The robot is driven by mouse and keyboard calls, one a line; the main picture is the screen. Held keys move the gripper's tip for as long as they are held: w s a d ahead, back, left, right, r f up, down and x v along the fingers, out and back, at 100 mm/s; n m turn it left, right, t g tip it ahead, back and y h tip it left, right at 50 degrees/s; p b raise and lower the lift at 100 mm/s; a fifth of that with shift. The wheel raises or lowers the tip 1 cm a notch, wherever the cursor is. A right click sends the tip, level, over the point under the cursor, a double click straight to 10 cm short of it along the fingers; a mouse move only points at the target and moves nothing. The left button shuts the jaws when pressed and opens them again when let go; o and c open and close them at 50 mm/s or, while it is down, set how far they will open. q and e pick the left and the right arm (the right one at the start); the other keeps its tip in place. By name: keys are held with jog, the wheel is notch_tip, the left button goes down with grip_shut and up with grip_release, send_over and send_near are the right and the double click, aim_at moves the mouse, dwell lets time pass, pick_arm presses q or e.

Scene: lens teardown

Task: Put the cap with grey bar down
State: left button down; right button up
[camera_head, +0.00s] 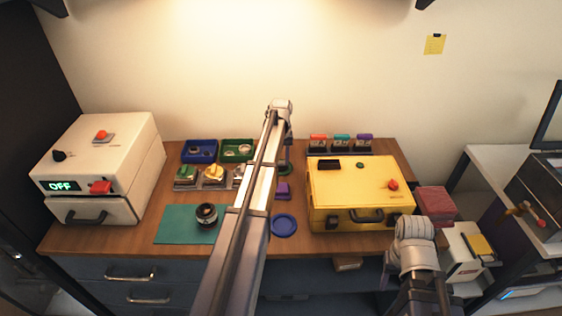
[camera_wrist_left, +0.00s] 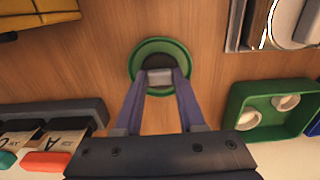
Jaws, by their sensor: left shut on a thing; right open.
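The cap with grey bar (camera_wrist_left: 158,61) is a dark round disc with a grey bar (camera_wrist_left: 160,77) across it. It shows in the left wrist view, at the green round dish (camera_wrist_left: 160,45), inside its outline. I cannot tell whether it touches the dish bottom. My left gripper (camera_wrist_left: 161,82) is shut on the grey bar. In the head view my left arm hides the cap and most of the dish. My right arm is at the front right, and its gripper (camera_head: 388,273) is low beside the yellow case, mostly hidden and empty as far as I see.
A yellow case (camera_head: 340,196) stands to the right and a blue round dish (camera_head: 283,225) lies nearer the front. A green tray (camera_wrist_left: 237,105) with round parts and a labelled rack (camera_wrist_left: 55,118) flank the gripper. A lens part (camera_head: 206,214) sits on the teal mat (camera_head: 175,224).

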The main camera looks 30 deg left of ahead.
aim_at(281, 162)
pick_arm(q)
jog(key=shift+f, duration=0.2)
jog(key=c, duration=0.5)
grip_release()
jog(key=shift+r, duration=0.15)
notch_tip(281, 162, up, 12)
jog(key=p, duration=1.2)
